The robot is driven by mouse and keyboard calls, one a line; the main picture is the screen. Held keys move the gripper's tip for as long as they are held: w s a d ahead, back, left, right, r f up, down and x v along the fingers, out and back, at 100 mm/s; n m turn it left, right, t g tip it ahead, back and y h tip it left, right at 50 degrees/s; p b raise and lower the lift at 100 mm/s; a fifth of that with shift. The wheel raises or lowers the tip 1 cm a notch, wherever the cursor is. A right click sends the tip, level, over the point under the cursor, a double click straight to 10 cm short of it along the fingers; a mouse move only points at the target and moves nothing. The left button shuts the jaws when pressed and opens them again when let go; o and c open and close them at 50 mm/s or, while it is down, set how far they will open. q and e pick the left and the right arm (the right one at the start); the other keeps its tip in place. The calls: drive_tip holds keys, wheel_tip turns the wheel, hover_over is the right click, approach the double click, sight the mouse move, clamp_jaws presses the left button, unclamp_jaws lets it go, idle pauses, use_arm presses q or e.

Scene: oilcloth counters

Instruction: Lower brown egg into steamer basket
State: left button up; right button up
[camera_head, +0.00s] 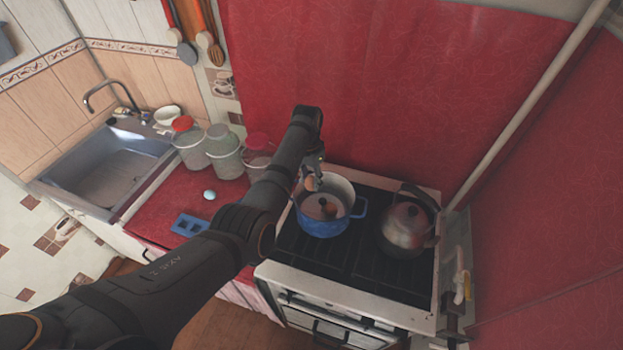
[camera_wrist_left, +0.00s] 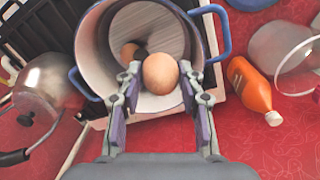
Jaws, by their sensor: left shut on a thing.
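The egg lies between the two fingertips (camera_wrist_left: 158,82) in the wrist view. The steamer basket (camera_wrist_left: 148,32) shows as a pale round floor inside the pot. The gap between the held egg and the basket floor is hard to judge. My right gripper is not in view.
A metal kettle (camera_head: 405,226) stands right of the pot on the stove. A pale egg (camera_head: 209,195) and a blue holder (camera_head: 188,225) lie on the red counter. Lidded jars (camera_head: 224,150) stand behind. An orange bottle (camera_wrist_left: 250,85) shows right of the pot in the wrist view.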

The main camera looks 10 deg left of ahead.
use_arm(q)
drive_tip(key=shift+w+d, duration=0.1)
drive_tip(key=shift+f, duration=0.25)
drive_tip(key=shift+f+b, duration=1.8)
drive_tip(key=shift+f, duration=1.05)
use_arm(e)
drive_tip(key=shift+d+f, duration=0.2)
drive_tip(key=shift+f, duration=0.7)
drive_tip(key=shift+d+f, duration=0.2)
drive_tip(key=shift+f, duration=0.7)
use_arm(q)
drive_tip(key=shift+f, duration=0.25)
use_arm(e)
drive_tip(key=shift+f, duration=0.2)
use_arm(q)
drive_tip(key=o, duration=0.8)
